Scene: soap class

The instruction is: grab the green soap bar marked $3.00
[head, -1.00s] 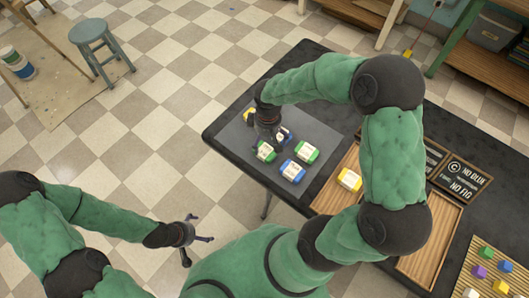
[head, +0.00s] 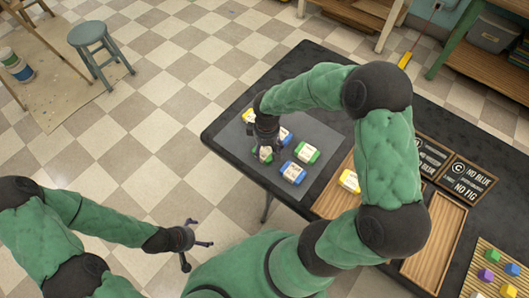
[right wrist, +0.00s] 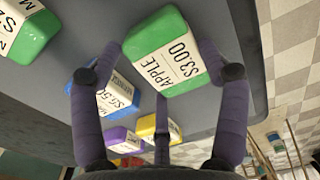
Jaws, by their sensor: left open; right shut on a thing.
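The green soap bar (right wrist: 165,50) in the right wrist view has a white label reading APPLE $3.00. My right gripper (right wrist: 160,75) has its fingers on both sides of this bar and is shut on it. In the head view the same bar (head: 264,155) is partly hidden under my right gripper (head: 264,143), on the grey mat. My left gripper (head: 196,245) is open and empty, over the floor well left of the table.
On the grey mat (head: 262,178) lie another green bar (head: 307,152), a blue bar (head: 293,173), another blue bar (head: 285,135) and a yellow bar (head: 249,116). A yellow bar (head: 349,181) is in a wooden tray (head: 330,203). Signs (head: 467,177) stand at right.

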